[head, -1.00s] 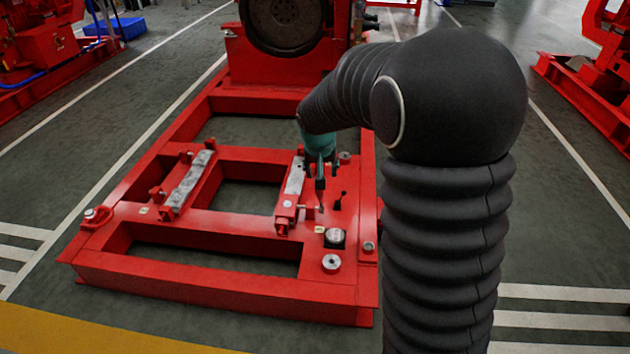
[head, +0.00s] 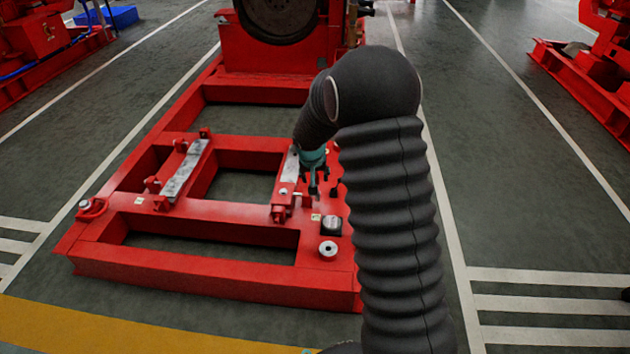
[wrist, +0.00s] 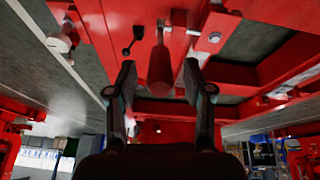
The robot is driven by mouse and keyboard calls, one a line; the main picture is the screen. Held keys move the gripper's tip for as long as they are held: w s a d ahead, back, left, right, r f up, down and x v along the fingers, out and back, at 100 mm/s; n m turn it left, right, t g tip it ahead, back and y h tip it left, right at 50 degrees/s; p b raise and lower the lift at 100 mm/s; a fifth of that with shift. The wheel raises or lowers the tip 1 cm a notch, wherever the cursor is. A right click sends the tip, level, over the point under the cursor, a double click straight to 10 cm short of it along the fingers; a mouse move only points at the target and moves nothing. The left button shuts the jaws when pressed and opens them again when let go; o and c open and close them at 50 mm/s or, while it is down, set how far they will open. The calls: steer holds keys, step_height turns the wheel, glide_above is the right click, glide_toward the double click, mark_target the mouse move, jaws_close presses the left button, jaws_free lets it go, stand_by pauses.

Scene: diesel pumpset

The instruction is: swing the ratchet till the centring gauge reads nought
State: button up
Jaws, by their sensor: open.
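My gripper (head: 314,187) hangs over the right side of the red base frame, beside the right-hand grey-topped rail (head: 290,168). In the wrist view my gripper (wrist: 160,68) has its two dark fingers spread apart. A red cylindrical grip (wrist: 160,68) on a thin grey stem shows between the fingers, with gaps on both sides; it looks like the ratchet handle, though I cannot be sure. A round pale-faced dial on a black block (head: 331,223), likely the gauge, sits on the frame nearer me. Its reading is too small to make out.
A small black lever (wrist: 133,40) stands beside the red grip. A round grey fitting (head: 328,248) sits near the frame's front right. A second grey-topped rail (head: 186,170) lies to the left. A red housing with a dark wheel (head: 280,15) stands behind.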

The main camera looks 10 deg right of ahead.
steer(key=shift+x, duration=1.35)
jaws_close()
